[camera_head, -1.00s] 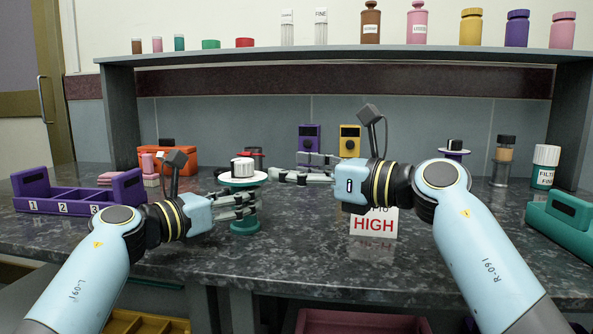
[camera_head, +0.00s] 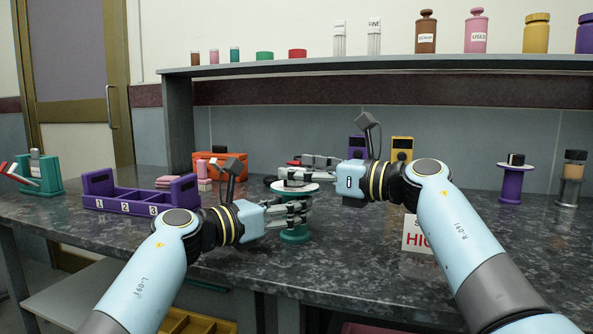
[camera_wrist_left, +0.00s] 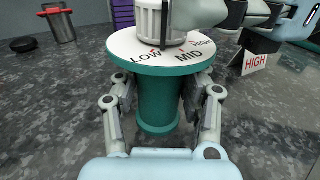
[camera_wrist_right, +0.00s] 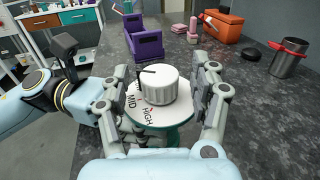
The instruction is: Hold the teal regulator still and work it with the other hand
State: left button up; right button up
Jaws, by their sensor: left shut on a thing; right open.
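The teal regulator (camera_head: 295,234) stands upright on the dark counter, with a white dial plate (camera_head: 286,187) on top marked LOW, MID and HIGH. My left gripper (camera_head: 301,214) is shut around the teal column (camera_wrist_left: 158,100), below the plate. My right gripper (camera_head: 285,176) is open above the plate, its fingers on either side of the knob with visible gaps. In the head view it mostly hides the knob.
A sign reading HIGH (camera_wrist_left: 256,60) stands on the counter right of the regulator. A purple compartment tray (camera_head: 140,202) and an orange box (camera_head: 228,163) lie to the left. A purple spool-like stand (camera_head: 511,182) is at right.

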jog(key=shift+w+a, duration=0.35)
jog(key=shift+a, duration=0.25)
jog(key=c, duration=1.2)
jog(key=shift+m+t+h, duration=1)
jog(key=shift+m+t, duration=0.1)
jog(key=shift+t, duration=0.3)
jog(key=shift+c, duration=0.2)
jog(key=o, duration=1.2)
jog(key=shift+o, duration=0.2)
